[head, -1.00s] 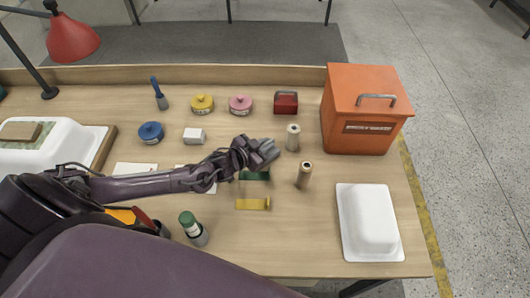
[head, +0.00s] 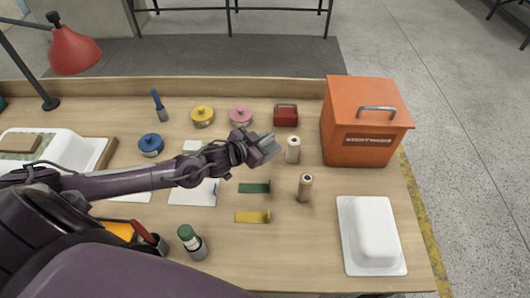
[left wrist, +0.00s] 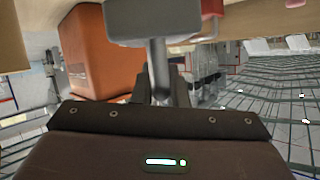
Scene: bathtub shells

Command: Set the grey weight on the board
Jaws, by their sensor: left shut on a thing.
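My left gripper (head: 262,148) is shut on the grey weight, above the middle of the bench. In the left wrist view the grey weight (left wrist: 155,22) is a grey block on a thin stem, and the stem runs down between my fingers (left wrist: 160,90). In the head view only a little grey shows at the fingertips. My right gripper is out of view.
An orange box (head: 365,135) stands at the back right, with a second white shell (head: 372,230) in front. Several tins, a red lamp (head: 73,50) and a green-capped bottle (head: 190,240) are about.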

